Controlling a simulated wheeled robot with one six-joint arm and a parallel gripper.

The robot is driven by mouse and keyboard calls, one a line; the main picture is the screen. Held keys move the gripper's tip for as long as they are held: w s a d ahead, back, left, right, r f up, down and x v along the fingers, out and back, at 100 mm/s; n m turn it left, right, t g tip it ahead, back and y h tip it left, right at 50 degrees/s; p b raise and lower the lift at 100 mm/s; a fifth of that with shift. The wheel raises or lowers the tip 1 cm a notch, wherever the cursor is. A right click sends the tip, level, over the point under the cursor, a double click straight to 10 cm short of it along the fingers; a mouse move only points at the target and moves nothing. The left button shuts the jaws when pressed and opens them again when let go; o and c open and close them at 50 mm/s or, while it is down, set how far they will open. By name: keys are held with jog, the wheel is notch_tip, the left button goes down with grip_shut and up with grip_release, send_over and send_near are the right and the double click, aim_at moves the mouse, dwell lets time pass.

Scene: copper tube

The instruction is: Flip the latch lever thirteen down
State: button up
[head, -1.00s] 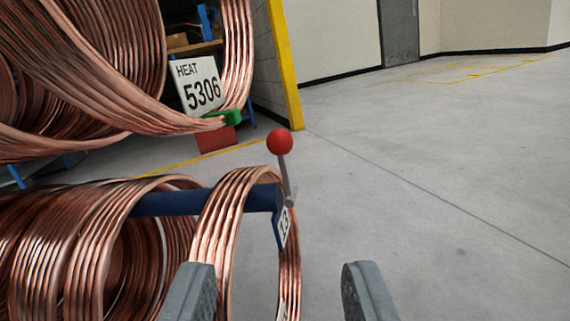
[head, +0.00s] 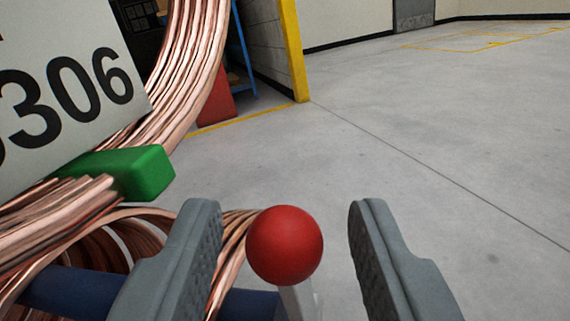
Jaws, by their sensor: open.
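The latch lever (head: 303,302) stands upright with a red ball knob (head: 284,245) on top, at the lower middle of the head view. It rises at the end of a dark blue bar (head: 70,292) that carries copper coils. My gripper (head: 286,208) is open, with one grey finger on each side of the knob. Gaps show between the knob and both fingers, so nothing is held. The lever's base and its number plate are out of view now.
A large sign reading "306" (head: 70,95), a green block (head: 140,172) and copper coils (head: 185,85) crowd the left, close to my left finger. A yellow post (head: 292,50) and a red box (head: 216,100) stand behind. Grey floor (head: 450,150) lies open to the right.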

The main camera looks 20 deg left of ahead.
jog(key=shift+w+a, duration=0.2)
jog(key=shift+w, duration=0.4)
grip_shut()
jog(key=shift+d, duration=0.1)
jog(key=d+f+m+t+h, duration=0.1)
jog(key=d+f+m, duration=0.1)
jog(key=m, duration=0.8)
jog(key=d+f+m+t+h, duration=0.1)
jog(key=d+f+m+h, duration=0.1)
jog(key=m, duration=0.8)
jog(key=shift+w+d+f+t, duration=0.25)
jog(key=shift+d+f+t, duration=0.15)
jog(key=shift+d+f, duration=0.2)
